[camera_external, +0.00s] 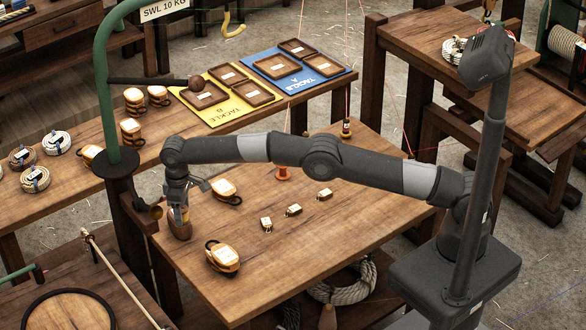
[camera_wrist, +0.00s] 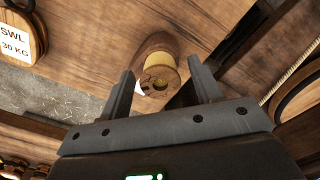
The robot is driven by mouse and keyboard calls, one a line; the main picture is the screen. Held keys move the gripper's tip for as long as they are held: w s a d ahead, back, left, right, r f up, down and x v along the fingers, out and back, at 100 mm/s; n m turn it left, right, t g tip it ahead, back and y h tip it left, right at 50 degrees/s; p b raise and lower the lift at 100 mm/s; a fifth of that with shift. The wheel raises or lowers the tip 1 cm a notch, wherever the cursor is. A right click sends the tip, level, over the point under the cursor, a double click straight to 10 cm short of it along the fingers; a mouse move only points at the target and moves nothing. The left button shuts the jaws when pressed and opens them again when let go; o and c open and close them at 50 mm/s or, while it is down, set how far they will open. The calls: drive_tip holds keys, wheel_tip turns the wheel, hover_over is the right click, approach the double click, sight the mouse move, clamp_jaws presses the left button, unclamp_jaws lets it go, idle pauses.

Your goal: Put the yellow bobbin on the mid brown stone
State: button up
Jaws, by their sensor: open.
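The yellow bobbin (camera_wrist: 160,76) shows in the wrist view with its round end towards the camera, between my two fingers. A rounded brown stone (camera_wrist: 155,43) lies right behind it in that view, and the bobbin appears to stand on it. In the external view the brown stone (camera_external: 180,231) is at the left edge of the wooden table, directly below my gripper (camera_external: 179,212). My fingers are open on either side of the bobbin, and I see a gap at each side in the wrist view. The bobbin is mostly hidden by the fingers in the external view.
Pulley blocks (camera_external: 223,257) and (camera_external: 226,191) stand near my gripper. Small tagged blocks (camera_external: 294,210) and an orange spool (camera_external: 283,174) are farther right. A green post (camera_external: 103,90) rises close to the left. The table's front right is clear.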

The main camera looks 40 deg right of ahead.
wheel_tip(320, 180, up, 7)
idle(0.3)
